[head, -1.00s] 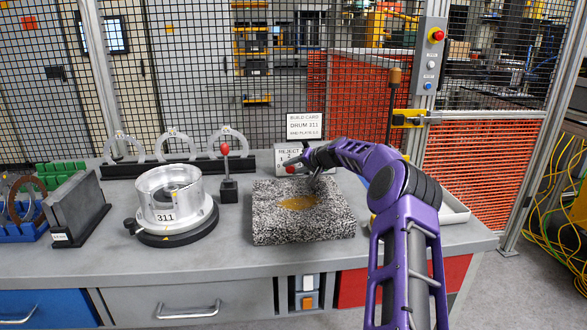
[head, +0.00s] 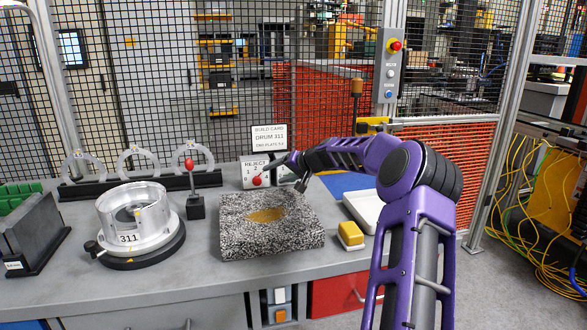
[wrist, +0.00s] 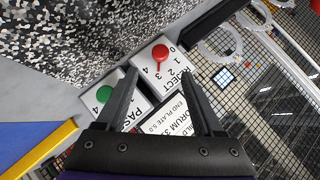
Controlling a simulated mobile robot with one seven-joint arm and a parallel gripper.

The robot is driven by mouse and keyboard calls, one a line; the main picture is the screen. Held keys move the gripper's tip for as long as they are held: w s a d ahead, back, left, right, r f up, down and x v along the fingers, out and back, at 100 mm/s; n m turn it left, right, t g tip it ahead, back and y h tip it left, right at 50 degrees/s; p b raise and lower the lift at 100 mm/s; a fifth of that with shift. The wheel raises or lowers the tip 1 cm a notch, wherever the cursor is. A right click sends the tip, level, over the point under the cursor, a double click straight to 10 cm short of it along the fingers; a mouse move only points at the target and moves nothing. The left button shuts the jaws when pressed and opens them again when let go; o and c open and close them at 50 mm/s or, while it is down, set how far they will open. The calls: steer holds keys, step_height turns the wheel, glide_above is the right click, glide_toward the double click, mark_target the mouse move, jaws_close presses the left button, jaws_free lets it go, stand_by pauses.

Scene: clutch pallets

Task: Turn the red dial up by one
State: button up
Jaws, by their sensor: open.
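The red dial (head: 257,180) is a round red knob on a white panel lettered REJECT, behind the speckled stone slab. In the wrist view the red dial (wrist: 159,51) has the numbers 0 to 4 around it. I cannot tell which number it points at. A green dial (wrist: 104,94) on a panel lettered PASS sits beside it. My gripper (head: 293,172) is just right of the red dial in the head view. In the wrist view my gripper (wrist: 158,73) is open and empty, its fingers apart, with the red dial ahead of the gap. I see no contact.
The speckled slab (head: 240,238) lies in front of the dials. A build card (head: 269,137) stands behind them. A red-knobbed lever (head: 190,165) and the metal drum (head: 135,208) are to the left. A yellow button block (head: 350,235) and white tray (head: 362,208) are to the right.

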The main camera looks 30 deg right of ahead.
steer(key=v, duration=0.8)
